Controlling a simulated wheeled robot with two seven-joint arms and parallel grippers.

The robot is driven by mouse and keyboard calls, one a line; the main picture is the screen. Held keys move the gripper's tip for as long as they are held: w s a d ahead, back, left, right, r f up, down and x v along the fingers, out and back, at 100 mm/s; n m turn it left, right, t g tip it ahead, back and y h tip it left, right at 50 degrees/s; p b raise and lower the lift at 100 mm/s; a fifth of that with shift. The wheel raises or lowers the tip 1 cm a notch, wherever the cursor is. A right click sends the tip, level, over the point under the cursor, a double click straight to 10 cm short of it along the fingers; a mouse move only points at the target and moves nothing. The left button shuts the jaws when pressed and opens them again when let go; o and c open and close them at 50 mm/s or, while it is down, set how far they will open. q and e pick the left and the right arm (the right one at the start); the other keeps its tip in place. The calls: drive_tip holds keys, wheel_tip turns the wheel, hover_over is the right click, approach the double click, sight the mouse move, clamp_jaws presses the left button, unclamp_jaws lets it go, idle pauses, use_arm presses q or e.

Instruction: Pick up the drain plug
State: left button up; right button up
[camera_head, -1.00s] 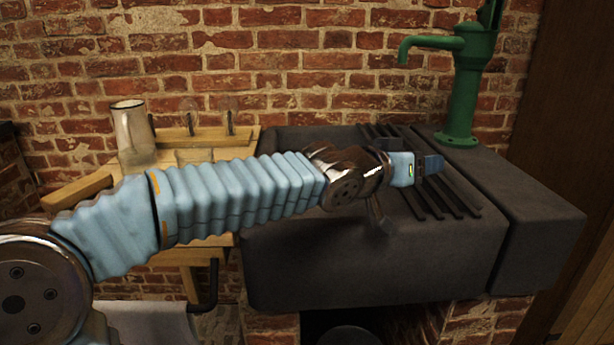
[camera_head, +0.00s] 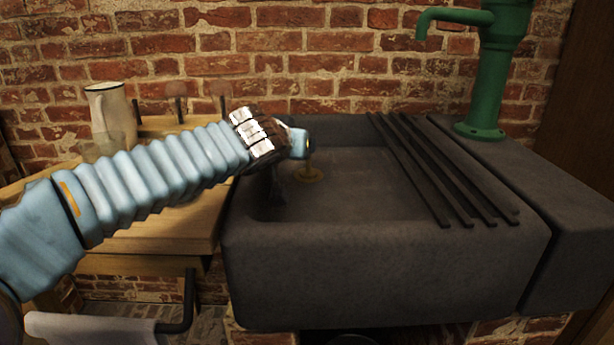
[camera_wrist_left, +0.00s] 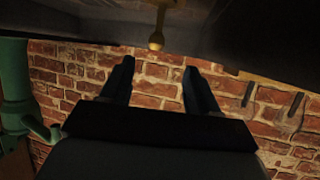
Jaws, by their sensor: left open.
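The brass drain plug (camera_head: 308,175) sits on the floor of the dark stone sink (camera_head: 370,255), towards the back left of the basin. It has a flat round base and an upright stem. In the left wrist view its knob (camera_wrist_left: 156,41) shows at the top centre, beyond the fingertips and between their lines. My left gripper (camera_head: 305,143) is over the basin, above the plug in the picture and partly hidden by its own wrist. In the left wrist view its two fingers (camera_wrist_left: 159,63) are apart with nothing between them. My right gripper is out of view.
Dark drainer bars (camera_head: 440,175) lie across the sink's right side. A green hand pump (camera_head: 490,75) stands behind them. A wooden counter (camera_head: 165,225) with a pale jug (camera_head: 112,115) is at the left. A brick wall (camera_head: 330,60) closes the back.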

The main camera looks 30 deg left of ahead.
sight(309, 167)
use_arm(q)
drive_tip(key=x, duration=0.4)
drive_tip(key=p+x, duration=0.1)
drive_tip(key=x, duration=0.6)
drive_tip(key=shift+w+d+p, duration=0.2)
drive_tip(key=shift+w+p, duration=0.1)
drive_tip(key=shift+w, duration=0.05)
clamp_jaws()
